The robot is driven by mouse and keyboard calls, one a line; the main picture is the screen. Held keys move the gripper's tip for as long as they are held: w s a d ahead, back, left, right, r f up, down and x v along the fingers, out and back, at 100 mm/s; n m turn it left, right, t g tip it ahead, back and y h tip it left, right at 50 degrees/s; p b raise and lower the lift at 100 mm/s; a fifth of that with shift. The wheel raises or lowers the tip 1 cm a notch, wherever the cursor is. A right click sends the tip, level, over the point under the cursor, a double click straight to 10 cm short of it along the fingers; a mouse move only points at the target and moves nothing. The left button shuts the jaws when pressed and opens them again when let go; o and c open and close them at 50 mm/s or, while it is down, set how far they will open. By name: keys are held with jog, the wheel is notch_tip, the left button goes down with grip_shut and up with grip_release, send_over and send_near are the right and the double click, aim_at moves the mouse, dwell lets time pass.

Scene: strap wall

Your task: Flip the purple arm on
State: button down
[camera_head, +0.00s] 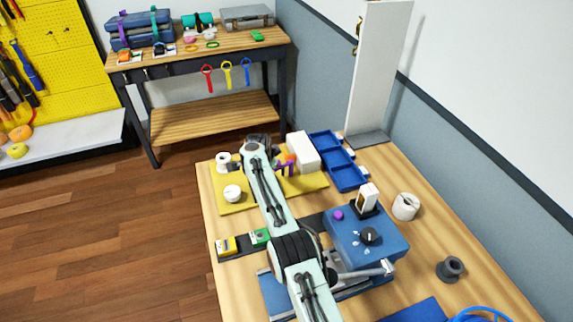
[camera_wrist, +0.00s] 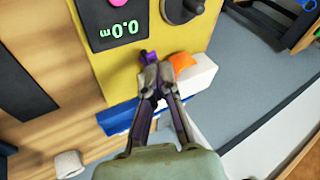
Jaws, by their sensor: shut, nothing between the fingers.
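The purple arm (camera_head: 285,168) stands on the yellow panel (camera_head: 235,208), with an orange part (camera_head: 291,157) right by it in the head view. In the wrist view a purple piece (camera_wrist: 147,57) shows just past my fingertips, and the orange part (camera_wrist: 182,62) is to their right. My gripper (camera_wrist: 157,74) is shut and empty, its tips very close to the purple piece. I cannot tell whether they touch. In the head view my own arm hides the fingers. The purple arm is partly covered by my fingers, so its position is unclear.
A white block (camera_head: 303,153) and a blue tray (camera_head: 338,162) stand right of the purple arm. A white knob (camera_head: 232,192) is on the panel's left. A display (camera_wrist: 117,20) and a dark knob (camera_wrist: 181,9) are close in the wrist view. A blue box (camera_head: 365,238) sits nearer.

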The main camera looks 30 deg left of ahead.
jog(key=shift+w+d+f, duration=0.15)
jog(key=shift+w+d, duration=0.6)
jog(key=shift+d, duration=0.05)
jog(key=shift+s+a, duration=0.1)
jog(key=shift+a, duration=0.05)
jog(key=shift+s+r, duration=0.1)
jog(key=shift+r, duration=0.55)
jog(key=v, duration=1.1)
jog(key=shift+s+f, duration=0.1)
jog(key=shift+f, duration=0.05)
